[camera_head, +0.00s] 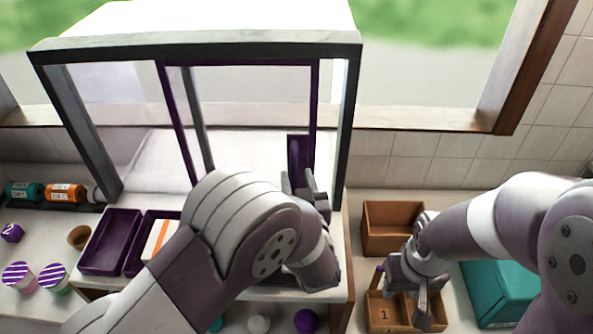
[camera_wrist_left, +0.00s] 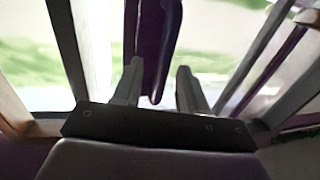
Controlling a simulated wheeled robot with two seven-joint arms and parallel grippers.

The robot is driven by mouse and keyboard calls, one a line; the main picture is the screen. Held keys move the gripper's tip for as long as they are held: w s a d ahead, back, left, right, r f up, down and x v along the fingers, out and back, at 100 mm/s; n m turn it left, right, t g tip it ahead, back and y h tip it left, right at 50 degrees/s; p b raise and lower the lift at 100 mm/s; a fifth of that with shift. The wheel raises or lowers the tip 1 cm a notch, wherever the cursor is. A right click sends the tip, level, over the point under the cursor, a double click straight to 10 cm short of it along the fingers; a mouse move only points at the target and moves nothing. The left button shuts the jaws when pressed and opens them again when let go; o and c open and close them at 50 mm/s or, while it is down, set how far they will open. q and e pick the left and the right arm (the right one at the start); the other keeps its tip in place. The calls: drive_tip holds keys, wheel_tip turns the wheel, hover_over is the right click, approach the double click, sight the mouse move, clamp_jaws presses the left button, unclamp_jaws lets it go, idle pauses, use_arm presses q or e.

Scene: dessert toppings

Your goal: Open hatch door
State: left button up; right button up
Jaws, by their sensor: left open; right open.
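The hatch is a glass door in a purple frame (camera_head: 240,64) set in a grey-framed glass case. A purple handle (camera_head: 299,160) stands upright at its lower right. My left gripper (camera_head: 304,184) is at the lower part of the handle. In the left wrist view the handle (camera_wrist_left: 158,45) reaches down between the two open fingers of my left gripper (camera_wrist_left: 160,88); contact cannot be told. My right gripper (camera_head: 408,290) is open over the wooden boxes at the right, partly hidden by its own wrist.
Wooden boxes (camera_head: 393,206) and a teal box (camera_head: 498,290) are at the right. Purple trays (camera_head: 108,243), striped cups (camera_head: 18,277) and teal and orange rolls (camera_head: 64,193) are at the left. My left arm covers the counter before the case.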

sight(272, 160)
use_arm(q)
drive_tip(key=shift+w+a, duration=0.3)
drive_tip(key=shift+w, duration=0.15)
drive_tip(key=shift+d, duration=0.15)
clamp_jaws()
drive_tip(key=shift+a, duration=2.3)
drive_tip(key=shift+d, duration=0.1)
unclamp_jaws()
